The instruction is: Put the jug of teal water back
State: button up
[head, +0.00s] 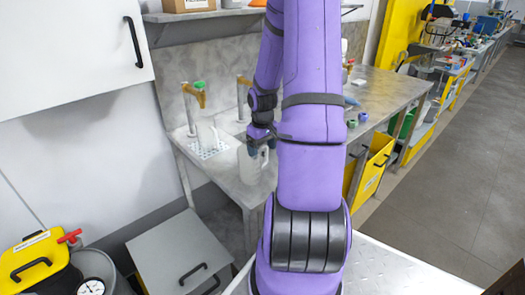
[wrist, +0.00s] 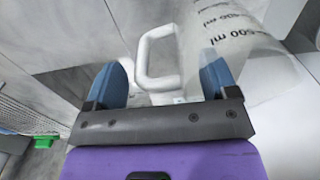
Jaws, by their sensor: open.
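A whitish jug (head: 252,166) stands on the grey bench top (head: 232,183) in the head view, just below and beside my gripper (head: 260,143). In the wrist view its white loop handle (wrist: 143,58) lies between the two blue fingertips of my open gripper (wrist: 164,74). The fingers are on either side of the handle with gaps showing. The see-through jug wall (wrist: 238,42) with printed ml marks is at the upper right. No teal water can be made out in it. My arm hides part of the bench.
Another pale jug (head: 207,132) stands at a white perforated tray (head: 206,149) to the left, near a tap-like fitting (head: 199,88) with a green top. Small coloured caps (head: 362,116) lie on the bench at right. A white cabinet (head: 70,50) hangs at upper left.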

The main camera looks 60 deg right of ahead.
notch_tip(320, 180, up, 11)
jog(key=shift+f, duration=0.2)
jog(key=w+a+r+n+t+h, duration=0.1)
jog(key=a+r+t+h, duration=0.1)
jog(key=a+r, duration=1.35)
jog(key=s+a+r+n+t+y, duration=0.1)
jog(key=s+a+r, duration=0.1)
jog(key=s+a, duration=0.3)
jog(key=s+a+r+t+y, duration=0.1)
jog(key=s+a+r+t, duration=0.1)
jog(key=s+a, duration=0.4)
jog(key=a, duration=0.5)
jog(key=shift+s+a+r+n, duration=0.15)
jog(key=shift+a+r+n, duration=0.15)
jog(key=shift+r+n, duration=0.1)
